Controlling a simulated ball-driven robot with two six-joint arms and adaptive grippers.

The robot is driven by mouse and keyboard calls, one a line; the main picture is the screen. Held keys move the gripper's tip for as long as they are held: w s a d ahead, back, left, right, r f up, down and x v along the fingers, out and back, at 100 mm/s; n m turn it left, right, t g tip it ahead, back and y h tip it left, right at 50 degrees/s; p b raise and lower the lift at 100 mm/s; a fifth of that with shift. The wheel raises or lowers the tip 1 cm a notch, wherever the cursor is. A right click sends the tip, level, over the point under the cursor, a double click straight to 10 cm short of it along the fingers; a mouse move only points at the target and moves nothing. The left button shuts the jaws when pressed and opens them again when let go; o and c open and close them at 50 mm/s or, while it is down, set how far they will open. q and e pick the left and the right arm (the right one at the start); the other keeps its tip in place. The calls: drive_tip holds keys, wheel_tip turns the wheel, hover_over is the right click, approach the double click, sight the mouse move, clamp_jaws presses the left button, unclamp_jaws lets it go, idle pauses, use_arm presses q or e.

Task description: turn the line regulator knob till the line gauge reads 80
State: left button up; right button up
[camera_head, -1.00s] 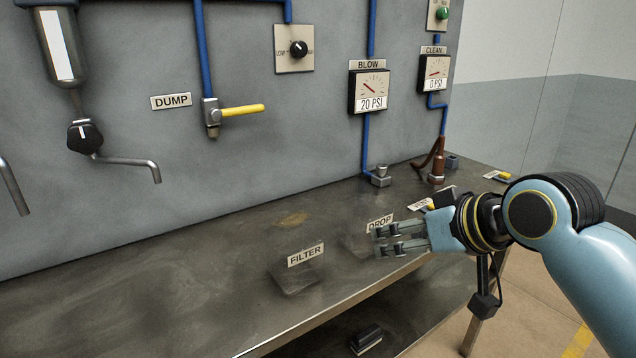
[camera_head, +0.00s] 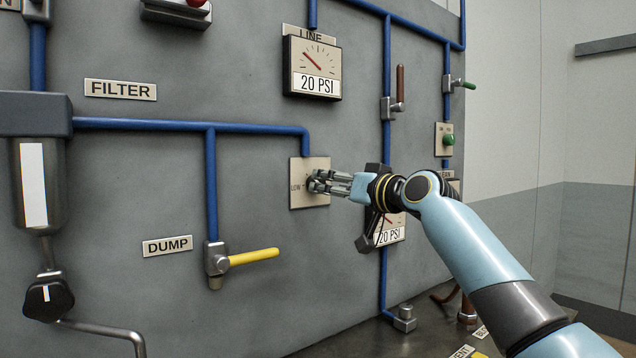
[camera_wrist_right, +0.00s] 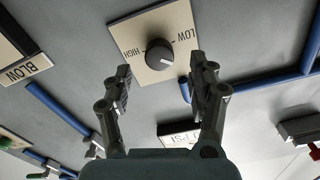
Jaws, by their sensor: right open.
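The regulator knob is round and dark, on a cream plate (camera_head: 308,197) marked LOW in the head view. There my right gripper (camera_head: 316,183) overlaps the knob and hides most of it. In the right wrist view the knob (camera_wrist_right: 159,54) shows whole, with a white pointer mark, on its plate marked LOW and HIGH. The line gauge (camera_head: 314,68) above reads 20 PSI. My left gripper is not in view.
Blue pipes (camera_head: 210,170) run around the knob. A yellow dump lever (camera_head: 253,256) sticks out at lower left. A second gauge reading 20 PSI (camera_head: 390,235) is partly behind my right arm. A brown-handled valve (camera_head: 392,108) stands at upper right.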

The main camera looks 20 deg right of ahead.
drive_tip(key=x, duration=0.5)
drive_tip(key=shift+c, duration=1.3)
drive_tip(key=c, duration=0.9)
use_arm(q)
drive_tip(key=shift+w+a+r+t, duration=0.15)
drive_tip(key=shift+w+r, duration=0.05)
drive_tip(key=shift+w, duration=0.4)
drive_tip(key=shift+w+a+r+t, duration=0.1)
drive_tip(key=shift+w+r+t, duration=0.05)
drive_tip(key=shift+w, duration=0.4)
